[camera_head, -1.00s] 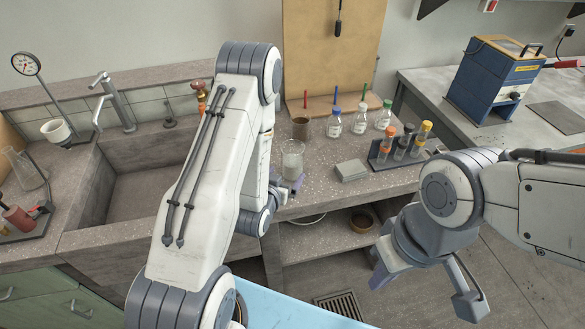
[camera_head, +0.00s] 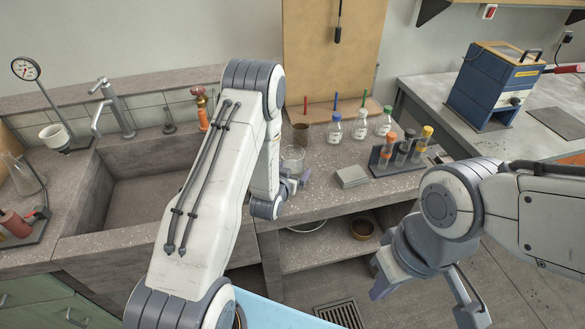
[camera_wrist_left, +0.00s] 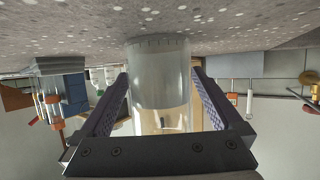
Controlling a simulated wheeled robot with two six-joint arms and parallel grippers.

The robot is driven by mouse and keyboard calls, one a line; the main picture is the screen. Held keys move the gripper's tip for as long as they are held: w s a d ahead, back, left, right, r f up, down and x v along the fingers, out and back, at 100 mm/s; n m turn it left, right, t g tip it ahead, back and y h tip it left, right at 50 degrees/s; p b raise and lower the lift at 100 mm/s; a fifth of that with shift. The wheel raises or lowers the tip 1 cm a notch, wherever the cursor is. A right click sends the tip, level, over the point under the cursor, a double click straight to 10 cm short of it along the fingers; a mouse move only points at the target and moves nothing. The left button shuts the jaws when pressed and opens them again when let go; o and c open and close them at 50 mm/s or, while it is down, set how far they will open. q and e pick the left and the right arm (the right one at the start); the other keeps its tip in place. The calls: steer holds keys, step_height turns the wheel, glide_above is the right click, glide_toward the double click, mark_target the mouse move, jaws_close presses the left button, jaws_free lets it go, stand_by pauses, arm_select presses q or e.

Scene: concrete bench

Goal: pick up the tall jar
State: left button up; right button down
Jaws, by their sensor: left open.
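A clear glass jar (camera_head: 292,157), the likely tall jar, stands upright on the speckled bench near its front edge. In the left wrist view, where the bench shows at the top, the jar (camera_wrist_left: 158,78) stands between the two fingers of my left gripper (camera_wrist_left: 157,92). That gripper is open, one finger on each side of the jar; I cannot tell whether either touches it. In the head view my left arm hides most of this gripper (camera_head: 302,178). My right gripper (camera_head: 424,299) is open and empty, in front of the bench at the right.
A sink (camera_head: 139,187) lies left of my left arm.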

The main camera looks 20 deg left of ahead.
arm_select(q)
steer(key=c, duration=1.4)
steer(key=shift+c, duration=0.8)
steer(key=shift+r, duration=0.15)
